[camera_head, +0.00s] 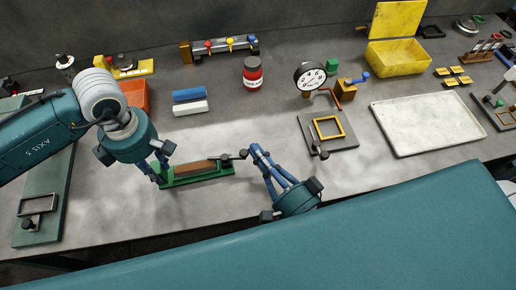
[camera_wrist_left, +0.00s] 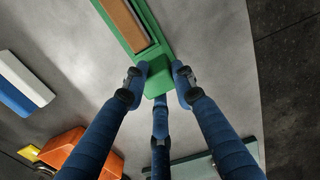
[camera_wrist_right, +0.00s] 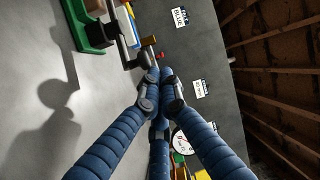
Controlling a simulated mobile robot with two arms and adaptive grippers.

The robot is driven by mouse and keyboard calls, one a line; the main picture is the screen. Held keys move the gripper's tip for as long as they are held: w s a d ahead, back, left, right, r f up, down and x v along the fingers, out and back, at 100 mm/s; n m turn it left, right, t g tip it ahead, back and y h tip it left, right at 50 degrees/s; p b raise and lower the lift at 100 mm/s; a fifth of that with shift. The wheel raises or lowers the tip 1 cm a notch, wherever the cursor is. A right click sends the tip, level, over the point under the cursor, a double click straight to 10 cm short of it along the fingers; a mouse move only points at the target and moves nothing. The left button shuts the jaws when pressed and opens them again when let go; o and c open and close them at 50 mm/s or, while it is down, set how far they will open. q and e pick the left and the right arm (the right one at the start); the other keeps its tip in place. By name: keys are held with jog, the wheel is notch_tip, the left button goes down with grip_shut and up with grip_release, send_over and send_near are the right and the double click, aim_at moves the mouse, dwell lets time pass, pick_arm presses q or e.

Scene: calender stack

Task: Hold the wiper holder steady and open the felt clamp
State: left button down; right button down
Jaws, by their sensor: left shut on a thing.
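The green wiper holder (camera_head: 200,180) lies on the grey bench with a brown felt strip (camera_head: 194,167) along it. My left gripper (camera_head: 157,174) is shut on the holder's left end. The left wrist view shows its fingers (camera_wrist_left: 160,80) on either side of the green end. A dark clamp lever with a round knob (camera_head: 243,154) shows at the holder's right end. My right gripper (camera_head: 255,152) is just right of the knob, its fingertips together. In the right wrist view the fingertips (camera_wrist_right: 158,76) meet with nothing visible between them, and the holder (camera_wrist_right: 93,38) is apart from them.
Blue and white blocks (camera_head: 190,101) and a red jar (camera_head: 252,73) stand behind the holder. A dial gauge (camera_head: 310,77) and a plate with a yellow frame (camera_head: 345,140) are to the right. A pale tray (camera_head: 377,113) lies further right. A green board (camera_head: 55,180) lies left.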

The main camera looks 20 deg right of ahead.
pick_arm(q)
jog(key=shift+d, duration=0.15)
pick_arm(e)
jog(key=shift+s+a, duration=0.3)
jog(key=shift+s, duration=0.2)
jog(key=shift+s+a+f, duration=0.1)
jog(key=shift+s+a, duration=0.05)
jog(key=shift+s, duration=0.15)
jog(key=shift+s+a, duration=0.8)
jog(key=shift+s, duration=0.2)
jog(key=s+a, duration=0.1)
jog(key=s, duration=0.2)
jog(key=s+a, duration=0.1)
jog(key=s, duration=0.2)
jog(key=s+a, duration=0.1)
jog(key=s, duration=0.2)
jog(key=shift+s+a+f, duration=0.15)
jog(key=shift+a+f, duration=0.1)
jog(key=shift+f, duration=0.05)
pick_arm(q)
jog(key=c, duration=1.3)
grip_release()
jog(key=shift+c, duration=0.2)
